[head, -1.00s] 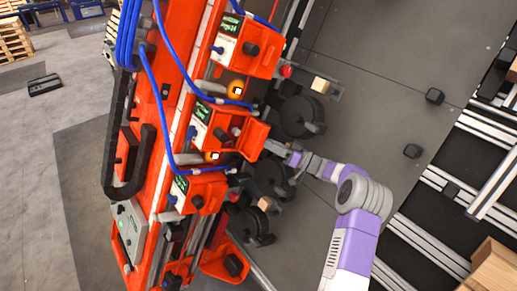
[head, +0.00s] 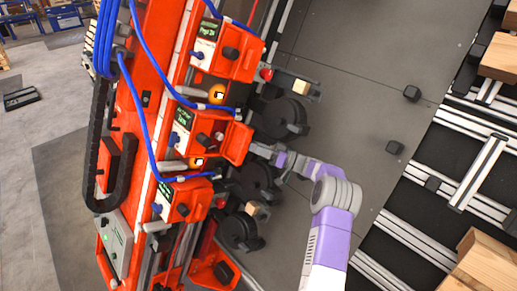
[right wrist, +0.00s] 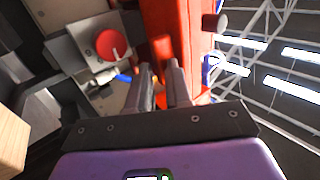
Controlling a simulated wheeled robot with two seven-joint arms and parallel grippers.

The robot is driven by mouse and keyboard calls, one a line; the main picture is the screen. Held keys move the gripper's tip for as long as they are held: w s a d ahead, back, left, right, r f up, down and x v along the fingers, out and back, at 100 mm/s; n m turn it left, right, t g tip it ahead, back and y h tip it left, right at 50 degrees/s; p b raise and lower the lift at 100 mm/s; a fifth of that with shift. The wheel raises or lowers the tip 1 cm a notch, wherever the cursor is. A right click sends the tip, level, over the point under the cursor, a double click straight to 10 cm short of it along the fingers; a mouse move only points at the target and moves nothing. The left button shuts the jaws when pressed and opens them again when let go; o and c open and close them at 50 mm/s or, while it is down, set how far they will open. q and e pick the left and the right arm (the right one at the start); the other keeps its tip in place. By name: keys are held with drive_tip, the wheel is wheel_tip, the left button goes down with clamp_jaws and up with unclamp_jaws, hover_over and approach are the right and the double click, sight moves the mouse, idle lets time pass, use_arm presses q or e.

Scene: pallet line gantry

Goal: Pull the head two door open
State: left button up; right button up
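The red gantry (head: 143,110) carries a column of red heads. The middle one, which I take as head two, has a box with a small dark display (head: 185,118); its label is too small to read. Its red door (head: 238,142) stands swung out toward the right, partly open. My right gripper (head: 256,149) is at the door's right edge. In the right wrist view, the two fingers (right wrist: 163,82) are close together with a narrow gap, and red surface shows between their tips. They appear shut on the door's edge; the exact contact is hidden. My left gripper is out of view.
Blue hoses (head: 143,85) loop across the heads. Black round reels (head: 285,115) stand right of the heads, close to my arm. A red knob (right wrist: 111,44) is near the fingers.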

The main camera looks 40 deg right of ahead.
drive_tip(key=o, duration=0.4)
drive_tip(key=shift+w+a+r, duration=0.25)
drive_tip(key=shift+w+r, duration=0.3)
drive_tip(key=shift+w, duration=0.15)
drive_tip(key=shift+s+a, duration=0.1)
drive_tip(key=v, duration=0.8)
drive_tip(key=shift+s+d+f+b, duration=0.15)
drive_tip(key=shift+d+f+b, duration=0.05)
drive_tip(key=shift+f+b, duration=0.1)
